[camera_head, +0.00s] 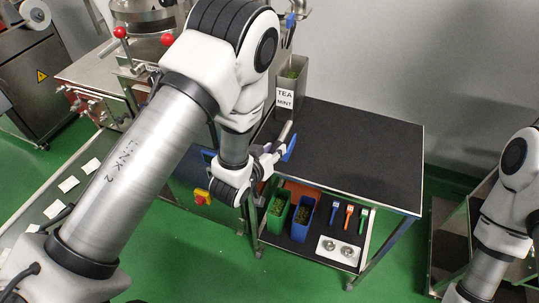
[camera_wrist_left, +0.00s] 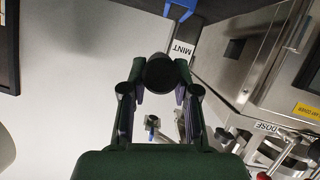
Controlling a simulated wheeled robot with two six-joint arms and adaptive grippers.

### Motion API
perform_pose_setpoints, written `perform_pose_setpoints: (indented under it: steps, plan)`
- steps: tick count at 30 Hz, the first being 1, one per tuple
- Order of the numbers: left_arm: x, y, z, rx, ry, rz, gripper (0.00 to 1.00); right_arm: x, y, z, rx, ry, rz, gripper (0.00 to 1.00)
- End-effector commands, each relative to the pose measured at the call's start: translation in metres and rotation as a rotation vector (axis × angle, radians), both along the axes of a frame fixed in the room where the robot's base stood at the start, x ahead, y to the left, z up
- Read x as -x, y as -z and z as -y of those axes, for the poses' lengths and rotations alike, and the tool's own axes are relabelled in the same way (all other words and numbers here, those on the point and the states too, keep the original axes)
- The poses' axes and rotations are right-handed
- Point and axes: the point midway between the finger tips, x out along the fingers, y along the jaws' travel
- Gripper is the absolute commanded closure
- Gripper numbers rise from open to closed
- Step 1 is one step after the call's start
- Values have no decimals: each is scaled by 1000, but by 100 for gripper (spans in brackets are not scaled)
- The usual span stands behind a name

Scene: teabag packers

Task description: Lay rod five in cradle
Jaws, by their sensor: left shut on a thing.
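My left gripper (camera_head: 272,156) is over the left edge of the black tabletop, partly hidden behind its own wrist. In the left wrist view its fingers (camera_wrist_left: 160,95) are closed around a dark, round-ended thing (camera_wrist_left: 159,72), seen end-on, which may be the rod. A short grey bar (camera_head: 285,131) and a blue piece (camera_head: 290,149) show beside the fingers in the head view; I cannot tell what they belong to. I cannot make out a number on any rod, nor pick out the cradle. My right arm is at the right, its gripper out of view.
A metal TEA MINT container (camera_head: 291,85) stands at the table's back left corner. The black tabletop (camera_head: 350,150) is otherwise clear. Below are a green bin (camera_head: 277,212), a blue bin (camera_head: 302,218), small coloured tools and a white plate (camera_head: 338,251). Steel machinery stands left.

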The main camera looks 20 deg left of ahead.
Motion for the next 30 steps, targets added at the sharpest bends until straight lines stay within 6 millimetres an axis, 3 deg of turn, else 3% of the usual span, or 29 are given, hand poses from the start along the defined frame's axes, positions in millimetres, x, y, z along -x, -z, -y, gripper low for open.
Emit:
perform_pose_setpoints:
  steps: [12,21,30]
  plan:
    - [-40,33,1,1,0,2,100,0,28,0,0,-1,0,100]
    - [-40,63,1,1,-1,1,100,0,51,0,0,0,0,100]
    - [-40,66,1,1,-1,1,100,0,52,0,0,0,0,100]
